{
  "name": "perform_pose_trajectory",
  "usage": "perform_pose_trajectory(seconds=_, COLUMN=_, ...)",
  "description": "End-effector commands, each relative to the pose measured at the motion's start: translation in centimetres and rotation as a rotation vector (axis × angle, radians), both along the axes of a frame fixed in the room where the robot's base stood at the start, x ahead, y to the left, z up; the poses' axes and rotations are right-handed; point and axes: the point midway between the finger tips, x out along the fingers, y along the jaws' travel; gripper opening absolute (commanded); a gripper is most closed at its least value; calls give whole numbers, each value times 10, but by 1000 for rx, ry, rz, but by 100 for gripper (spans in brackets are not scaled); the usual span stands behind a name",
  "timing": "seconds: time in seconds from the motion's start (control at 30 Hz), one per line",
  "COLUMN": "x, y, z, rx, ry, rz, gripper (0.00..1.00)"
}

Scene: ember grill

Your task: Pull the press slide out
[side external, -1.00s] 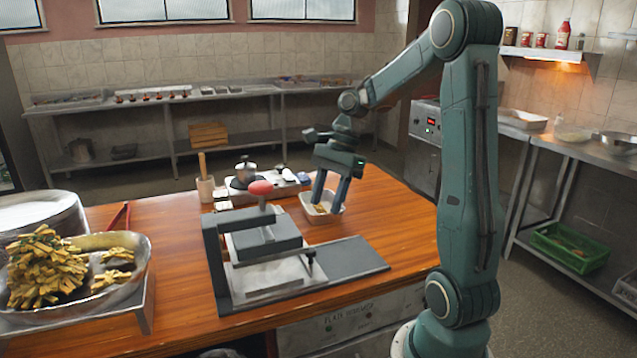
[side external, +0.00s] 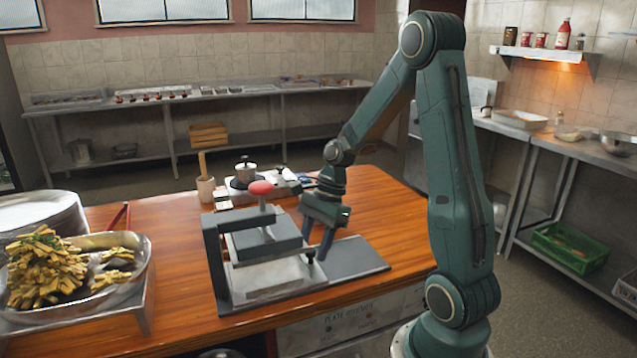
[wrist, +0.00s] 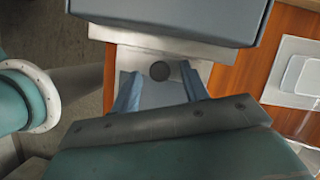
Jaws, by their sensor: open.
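The press (side external: 215,255) stands on the wooden table, with a grey block and a red-knobbed handle (side external: 261,188) above its slide. The pale metal slide (side external: 268,276) lies under the block, mostly within the press frame. A dark round knob (wrist: 160,71) stands at the slide's outer end. My gripper (side external: 314,254) is low over that end, fingers pointing down. In the wrist view my open fingers (wrist: 158,78) lie on either side of the knob, with gaps showing. I cannot tell whether either finger touches it.
The flat grey base (side external: 352,259) extends clear to the right of the slide. A white tray (wrist: 288,92) is on the table beside the press. A pan of fries (side external: 142,280) stands at the left. A wooden-handled pestle and cup (side external: 206,187) are behind the press.

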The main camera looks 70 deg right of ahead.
Motion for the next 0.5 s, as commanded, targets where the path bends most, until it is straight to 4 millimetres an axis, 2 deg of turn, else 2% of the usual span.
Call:
perform_pose_trajectory(seconds=0.17, x=0, y=0, z=0, rx=0, ry=0, rz=0, gripper=45)
perform_pose_trajectory(seconds=0.4, x=0, y=0, z=0, rx=0, ry=0, rz=0, gripper=0)
perform_pose_trajectory(seconds=0.5, x=0, y=0, z=0, rx=1, ry=0, rz=0, gripper=0)
